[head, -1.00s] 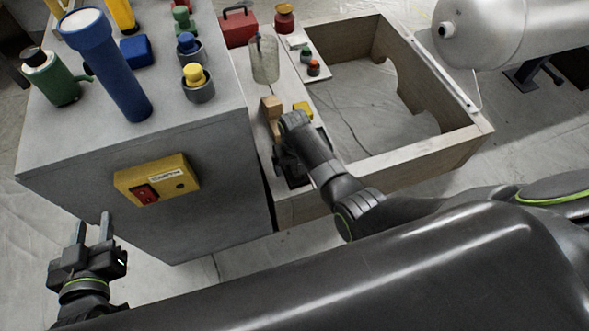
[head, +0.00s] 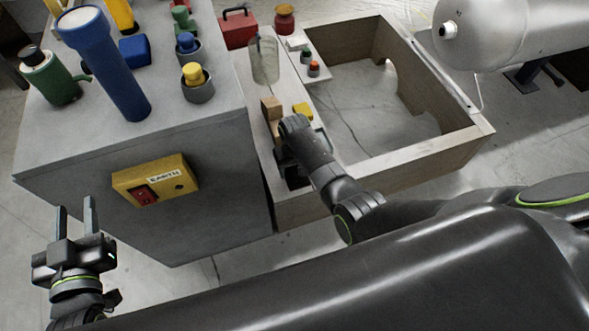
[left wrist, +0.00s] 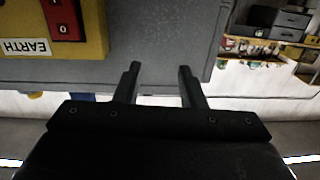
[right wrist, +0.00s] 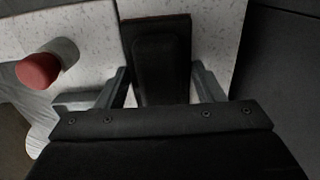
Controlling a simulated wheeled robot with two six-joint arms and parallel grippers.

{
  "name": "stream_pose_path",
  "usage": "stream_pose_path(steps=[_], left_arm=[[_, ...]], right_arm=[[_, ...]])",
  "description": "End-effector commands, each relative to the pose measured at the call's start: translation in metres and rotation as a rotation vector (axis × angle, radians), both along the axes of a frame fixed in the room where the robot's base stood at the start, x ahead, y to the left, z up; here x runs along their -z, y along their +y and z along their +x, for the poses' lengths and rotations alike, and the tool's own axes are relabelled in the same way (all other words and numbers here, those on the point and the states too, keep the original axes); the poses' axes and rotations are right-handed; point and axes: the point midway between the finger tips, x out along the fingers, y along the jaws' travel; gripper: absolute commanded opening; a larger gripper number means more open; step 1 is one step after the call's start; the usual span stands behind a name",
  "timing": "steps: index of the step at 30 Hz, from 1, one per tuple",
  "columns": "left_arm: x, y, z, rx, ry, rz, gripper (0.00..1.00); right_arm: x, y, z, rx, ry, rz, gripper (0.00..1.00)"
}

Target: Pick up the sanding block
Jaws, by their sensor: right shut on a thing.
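The sanding block (right wrist: 160,60) looks like a dark rectangular block with a raised grip in the right wrist view. My right gripper (right wrist: 163,90) has one finger on each side of the raised grip and is shut on it. In the head view my right gripper (head: 290,168) is low at the near end of the pale ledge, and my own arm and hand mostly hide the block there. My left gripper (head: 76,212) is open and empty in front of the grey cabinet; its parted fingers also show in the left wrist view (left wrist: 158,85).
The grey cabinet (head: 220,215) carries a blue flashlight (head: 105,65), a green canister (head: 48,78) and other items. A tan block (head: 271,108), a yellow block (head: 303,109) and a clear cylinder (head: 264,62) stand near my right gripper. An open wooden frame (head: 420,165) lies right.

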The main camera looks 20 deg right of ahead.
Motion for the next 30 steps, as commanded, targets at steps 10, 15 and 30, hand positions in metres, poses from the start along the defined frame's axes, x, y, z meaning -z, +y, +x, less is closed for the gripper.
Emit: stream_pose_path(steps=[10,15,30], left_arm=[[0.001,0.000,0.000,0.001,0.008,-0.003,0.36],[0.009,0.000,-0.002,0.001,0.055,-0.014,0.36],[0.085,-0.009,-0.039,0.022,0.504,-0.120,0.36]], right_arm=[[-0.001,0.000,0.000,0.000,-0.001,0.000,0.34],[-0.004,0.000,0.000,0.000,-0.001,0.000,0.34],[-0.028,0.000,0.000,0.000,-0.001,0.000,0.34]])
